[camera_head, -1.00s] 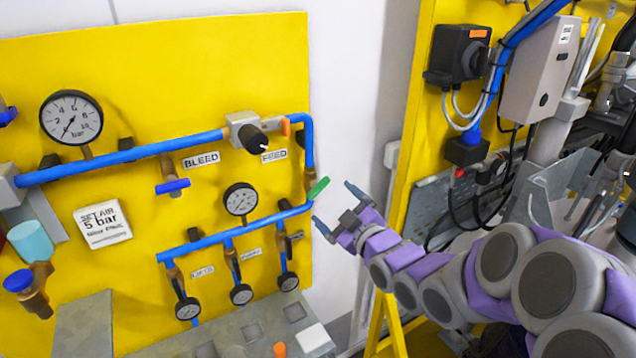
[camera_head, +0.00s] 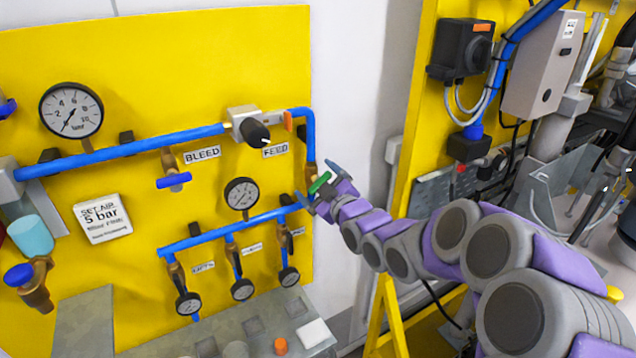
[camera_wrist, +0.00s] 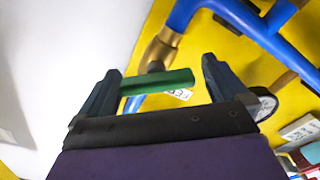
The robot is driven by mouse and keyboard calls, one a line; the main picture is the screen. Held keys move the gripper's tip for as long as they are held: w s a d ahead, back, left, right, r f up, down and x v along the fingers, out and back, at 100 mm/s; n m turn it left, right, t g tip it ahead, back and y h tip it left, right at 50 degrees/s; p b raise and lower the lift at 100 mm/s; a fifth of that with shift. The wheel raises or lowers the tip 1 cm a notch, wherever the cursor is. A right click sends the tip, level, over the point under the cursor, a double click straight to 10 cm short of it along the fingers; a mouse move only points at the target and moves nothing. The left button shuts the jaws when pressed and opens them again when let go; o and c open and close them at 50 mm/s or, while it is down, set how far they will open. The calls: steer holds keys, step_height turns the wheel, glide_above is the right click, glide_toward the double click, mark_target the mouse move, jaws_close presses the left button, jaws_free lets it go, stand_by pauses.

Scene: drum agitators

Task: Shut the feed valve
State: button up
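The feed valve's green lever handle (camera_head: 320,183) is at the right end of the blue pipework, below the FEED label (camera_head: 275,151). In the wrist view the green handle (camera_wrist: 160,82) lies crosswise between my fingers, in front of a brass valve body (camera_wrist: 160,48) on a blue pipe. My gripper (camera_head: 317,185) is open around the handle; the wrist view shows my gripper (camera_wrist: 160,68) with both fingers apart. The handle's left end is close to the left finger; whether they touch I cannot tell. A gap shows at the right finger.
The yellow panel (camera_head: 130,60) carries a blue-handled BLEED valve (camera_head: 173,181), a black knob (camera_head: 254,131), a large gauge (camera_head: 71,110) and a smaller gauge (camera_head: 241,194). Small gauges hang below. A yellow frame (camera_head: 425,110) with equipment stands right. A white wall gap lies between.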

steer(key=shift+d, duration=0.2)
steer(key=c, duration=1)
steer(key=shift+r, duration=0.1)
steer(key=m+p, duration=0.2)
steer(key=shift+r+m+p, duration=0.1)
steer(key=shift+m+p, duration=0.2)
steer(key=shift+m, duration=0.1)
steer(key=shift+w+m+p, duration=0.1)
steer(key=shift+m+p, duration=1.25)
steer(key=shift+m, duration=0.85)
steer(key=shift+d, duration=0.1)
steer(key=o, duration=1)
steer(key=shift+o, duration=0.2)
